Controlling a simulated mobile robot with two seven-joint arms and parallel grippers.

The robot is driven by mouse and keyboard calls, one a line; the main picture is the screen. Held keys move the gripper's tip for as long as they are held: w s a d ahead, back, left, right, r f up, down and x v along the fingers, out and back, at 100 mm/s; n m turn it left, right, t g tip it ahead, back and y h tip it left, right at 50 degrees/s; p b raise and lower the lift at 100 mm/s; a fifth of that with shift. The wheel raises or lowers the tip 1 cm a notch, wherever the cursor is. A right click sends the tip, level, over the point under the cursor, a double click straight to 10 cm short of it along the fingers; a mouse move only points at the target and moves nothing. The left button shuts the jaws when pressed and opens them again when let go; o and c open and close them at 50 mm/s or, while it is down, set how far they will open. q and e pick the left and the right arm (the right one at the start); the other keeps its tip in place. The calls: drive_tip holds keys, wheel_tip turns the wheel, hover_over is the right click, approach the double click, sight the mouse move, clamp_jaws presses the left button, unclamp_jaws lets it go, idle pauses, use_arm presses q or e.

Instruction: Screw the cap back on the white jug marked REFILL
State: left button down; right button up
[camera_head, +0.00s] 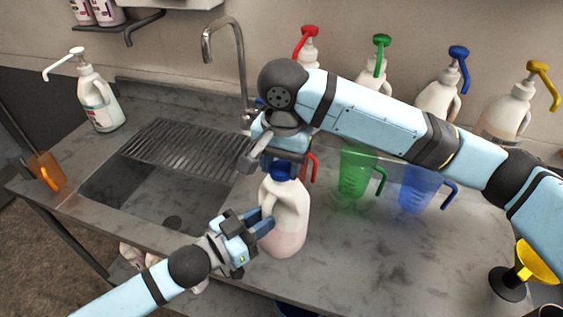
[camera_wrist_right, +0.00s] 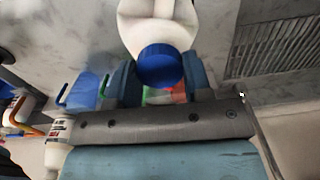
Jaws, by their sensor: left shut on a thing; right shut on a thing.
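The white jug (camera_head: 286,219) stands upright on the grey counter, right of the sink; I cannot read any marking on it. A blue cap (camera_head: 283,171) is at its mouth, and it also shows in the right wrist view (camera_wrist_right: 160,66) over the jug's top (camera_wrist_right: 158,25). I cannot tell how tightly it sits. My right gripper (camera_head: 279,163) comes from above and is shut on the cap, one finger on each side. My left gripper (camera_head: 264,226) is shut on the jug at its handle side; its fingertips hide part of the handle.
The sink (camera_head: 137,194) with a ribbed drainer (camera_head: 178,150) and a tap (camera_head: 236,60) are to the left. A green measuring jug (camera_head: 355,176) and a blue one (camera_head: 416,190) stand right of the white jug. Several pump bottles line the wall.

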drive_tip(key=m, duration=1.3)
drive_tip(key=o, duration=0.9)
drive_tip(key=shift+r, duration=2.25)
drive_tip(key=shift+c, duration=0.5)
